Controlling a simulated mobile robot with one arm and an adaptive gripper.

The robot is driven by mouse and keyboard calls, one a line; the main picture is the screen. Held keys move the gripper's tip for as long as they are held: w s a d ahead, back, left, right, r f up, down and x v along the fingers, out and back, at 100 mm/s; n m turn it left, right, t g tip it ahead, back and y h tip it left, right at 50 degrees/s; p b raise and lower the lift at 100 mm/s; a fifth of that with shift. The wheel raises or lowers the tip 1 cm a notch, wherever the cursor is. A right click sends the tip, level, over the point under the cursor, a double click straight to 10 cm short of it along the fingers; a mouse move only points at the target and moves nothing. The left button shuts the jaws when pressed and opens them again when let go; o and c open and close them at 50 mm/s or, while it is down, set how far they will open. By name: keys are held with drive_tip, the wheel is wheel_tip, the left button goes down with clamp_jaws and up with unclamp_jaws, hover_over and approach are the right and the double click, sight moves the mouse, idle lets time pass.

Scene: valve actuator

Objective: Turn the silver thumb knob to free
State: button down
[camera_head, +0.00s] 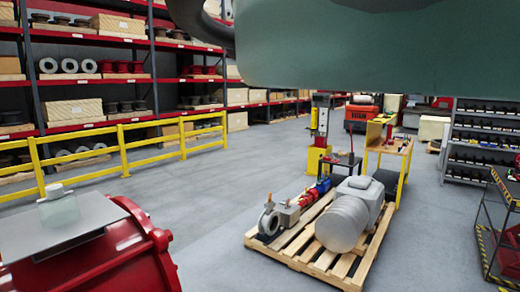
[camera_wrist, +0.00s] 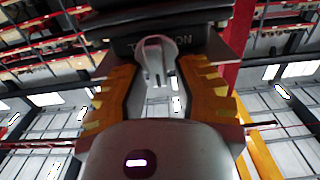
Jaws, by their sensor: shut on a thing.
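My gripper (camera_wrist: 158,72) shows in the wrist view with its two orange-padded fingers on either side of a silver thumb knob (camera_wrist: 154,50). The gripper is shut on the knob, though the exact contact is hard to make out. The knob is a narrow, pale metal piece in front of a dark body (camera_wrist: 160,22) with partly hidden lettering. My gripper and the knob cannot be made out in the head view.
In the head view, a red rounded housing (camera_head: 105,262) with a grey plate stands at lower left. A pallet (camera_head: 290,250) with a grey motor and small parts lies right of centre. A yellow rail (camera_head: 145,150) fronts the shelves. Floor between is clear.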

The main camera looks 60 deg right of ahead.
drive_tip(key=shift+f, duration=0.15)
drive_tip(key=shift+a+f+n+b, duration=0.15)
drive_tip(key=shift+n+b, duration=0.75)
drive_tip(key=shift+b, duration=0.05)
drive_tip(key=shift+w+a+f+n+b, duration=0.15)
drive_tip(key=shift+n+b, duration=0.6)
drive_tip(key=shift+n, duration=1)
drive_tip(key=shift+s+a+f+n+b, duration=0.2)
drive_tip(key=shift+n+b, duration=0.5)
drive_tip(key=shift+n, duration=1.1)
drive_tip(key=shift+w+a+f+n+b, duration=0.2)
drive_tip(key=shift+n+b, duration=0.55)
drive_tip(key=shift+n, duration=1)
drive_tip(key=shift+r, duration=0.1)
drive_tip(key=c, duration=1)
unclamp_jaws()
drive_tip(key=shift+r, duration=0.15)
